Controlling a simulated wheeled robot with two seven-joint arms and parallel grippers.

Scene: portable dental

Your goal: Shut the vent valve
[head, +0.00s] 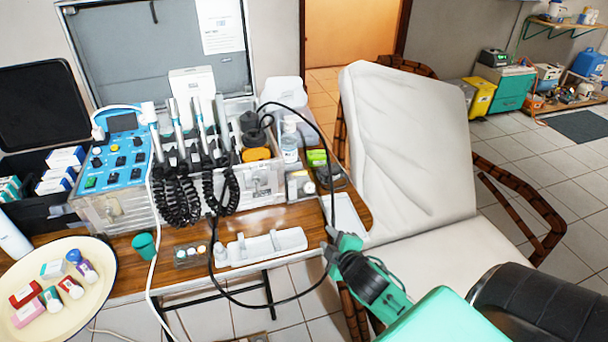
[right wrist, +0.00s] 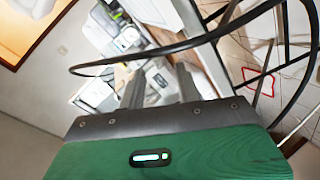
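I cannot pick out the vent valve with certainty in either view. The portable dental unit (head: 125,165) stands on the wooden table, with a blue control panel with several knobs and a row of handpieces on coiled black cords. My right gripper (head: 334,236) is at the table's front right corner, in front of the unit and beside the reclined chair. In the right wrist view, its two grey fingers (right wrist: 160,75) stand apart with nothing seen between them. My left gripper is not in view.
A black hose (head: 263,304) loops from the unit down past my right gripper; a dark hose also crosses the right wrist view (right wrist: 150,57). A white tray (head: 262,248), a green cup (head: 144,245) and an oval dish (head: 92,314) are on the table. The dental chair (head: 410,150) stands right.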

